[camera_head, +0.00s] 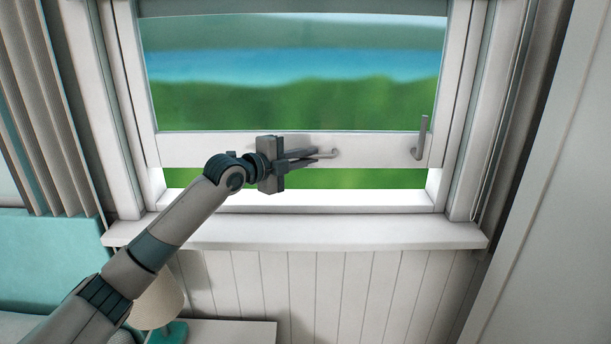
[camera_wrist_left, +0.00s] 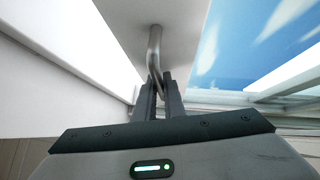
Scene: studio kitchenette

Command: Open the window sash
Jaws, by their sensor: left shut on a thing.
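The white window sash (camera_head: 375,146) spans the frame in the head view, and its bottom rail stands above the sill. A gap under the rail shows green outside. A grey hooked handle (camera_head: 422,138) is on the right end of the rail. My left gripper (camera_head: 318,157) comes in from the left in front of the rail's middle and is shut on another metal handle (camera_head: 334,153). In the left wrist view the fingers (camera_wrist_left: 160,88) close around the lower part of this bent metal handle (camera_wrist_left: 154,48). My right gripper is not in view.
The window sill (camera_head: 320,232) juts out below the opening and is bare. Curtains (camera_head: 45,110) hang at left, and a pale panel (camera_head: 560,220) is at right.

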